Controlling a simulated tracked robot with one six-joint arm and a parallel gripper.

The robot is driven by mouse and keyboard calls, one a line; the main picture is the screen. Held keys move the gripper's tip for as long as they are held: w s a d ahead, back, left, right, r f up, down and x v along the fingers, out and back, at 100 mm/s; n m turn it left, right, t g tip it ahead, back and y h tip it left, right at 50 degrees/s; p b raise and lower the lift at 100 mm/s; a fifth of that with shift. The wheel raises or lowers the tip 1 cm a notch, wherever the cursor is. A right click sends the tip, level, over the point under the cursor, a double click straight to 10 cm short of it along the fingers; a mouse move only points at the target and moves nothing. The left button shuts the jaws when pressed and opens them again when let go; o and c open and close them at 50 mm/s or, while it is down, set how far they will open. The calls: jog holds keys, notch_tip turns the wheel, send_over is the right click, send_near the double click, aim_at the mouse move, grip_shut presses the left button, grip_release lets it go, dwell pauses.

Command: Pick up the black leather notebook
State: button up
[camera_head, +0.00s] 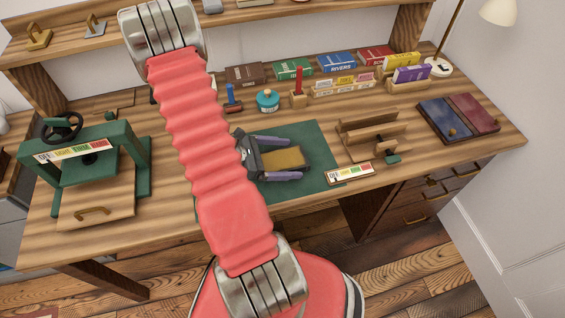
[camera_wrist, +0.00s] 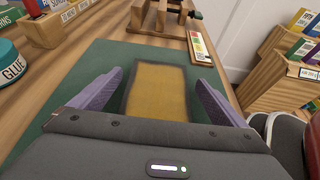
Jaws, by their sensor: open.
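A flat mustard-coloured rectangular thing with dark edges (camera_head: 284,158) lies on the green mat (camera_head: 325,145); it also shows in the wrist view (camera_wrist: 157,90). I cannot tell whether it is the notebook, and no plainly black leather notebook shows elsewhere. My gripper (camera_head: 294,158) is open, its two purple fingers on either side of this thing. In the wrist view my gripper (camera_wrist: 160,78) has a gap of mat beside each finger. The near end of the thing is hidden behind the gripper body.
A green book press (camera_head: 85,165) stands at left. A blue-and-burgundy folder (camera_head: 458,117) lies at right. Several boxed books line the back.

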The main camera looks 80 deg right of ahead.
jog(key=shift+c, duration=0.3)
jog(key=c, duration=1.2)
